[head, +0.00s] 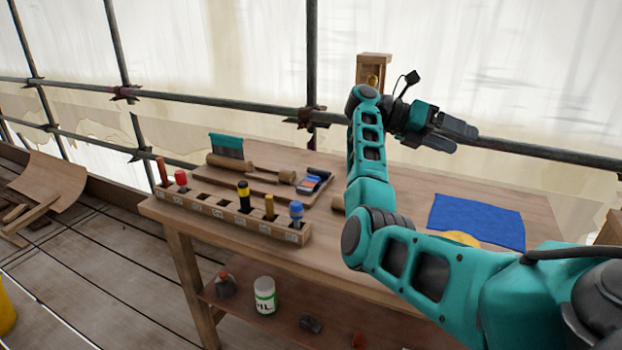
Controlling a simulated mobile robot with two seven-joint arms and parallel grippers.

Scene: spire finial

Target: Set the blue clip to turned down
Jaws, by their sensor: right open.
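I cannot make out a blue clip for certain. A small blue-topped piece (296,212) stands upright in the right end slot of the wooden rack (265,228); whether it is the clip, I cannot tell. My right gripper (463,137) is open and empty, raised above the back of the workbench (400,185) and pointing right. It is well away from the rack. My right arm crosses the bench and hides part of its top. My left gripper is not in view.
The rack also holds several upright tools. A blue cloth (478,222) lies at right, beside a partly hidden yellow object (460,238). A wooden post (373,68) stands behind. Scaffold poles run behind the bench.

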